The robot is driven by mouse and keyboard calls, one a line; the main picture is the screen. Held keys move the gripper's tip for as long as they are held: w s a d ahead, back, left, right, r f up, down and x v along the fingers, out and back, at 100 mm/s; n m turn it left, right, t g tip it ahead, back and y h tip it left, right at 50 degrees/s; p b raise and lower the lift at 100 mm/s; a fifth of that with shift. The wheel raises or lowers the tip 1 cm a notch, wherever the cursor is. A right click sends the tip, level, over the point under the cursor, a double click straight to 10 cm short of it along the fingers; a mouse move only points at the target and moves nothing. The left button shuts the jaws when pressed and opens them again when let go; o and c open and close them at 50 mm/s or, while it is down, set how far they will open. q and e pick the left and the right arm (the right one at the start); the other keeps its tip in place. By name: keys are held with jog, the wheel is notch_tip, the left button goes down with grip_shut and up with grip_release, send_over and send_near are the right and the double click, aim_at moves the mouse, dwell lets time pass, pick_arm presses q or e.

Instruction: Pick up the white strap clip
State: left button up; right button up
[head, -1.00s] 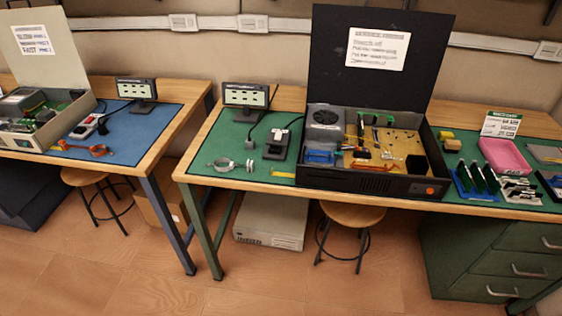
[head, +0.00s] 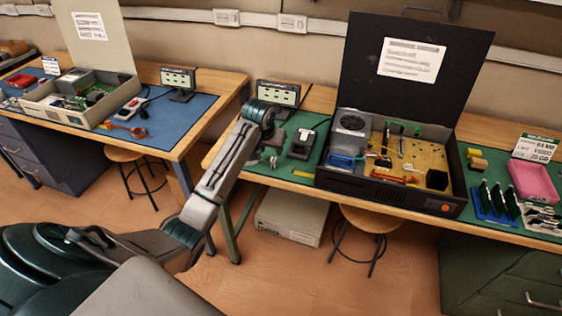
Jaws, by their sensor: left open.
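The white strap clip (head: 272,161) lies on the green mat near the front edge of the right-hand bench, left of a small dark device. My left arm partly covers it. My left gripper (head: 270,146) is at the end of that arm, pointing down over the mat close to the clip. It is open. It is small here, and I cannot tell whether its fingers touch the clip. My right gripper is not in view.
A small dark device (head: 303,143) and an open black computer case (head: 392,195) stand right of the clip. A small display (head: 278,94) stands behind. An orange strap (head: 138,132) lies on the left bench's blue mat. A stool (head: 371,219) is below.

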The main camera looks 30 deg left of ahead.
aim_at(274, 159)
pick_arm(q)
jog(key=x, duration=0.3)
jog(key=shift+f, duration=0.15)
jog(key=shift+w+a+f+p, duration=0.1)
jog(key=shift+w+f+p, duration=0.25)
jog(key=shift+f+p, duration=0.15)
jog(key=p+x, duration=0.1)
jog(key=x, duration=0.3)
jog(key=shift+w+a+f, duration=0.1)
jog(key=c, duration=0.7)
jog(key=shift+c, duration=0.8)
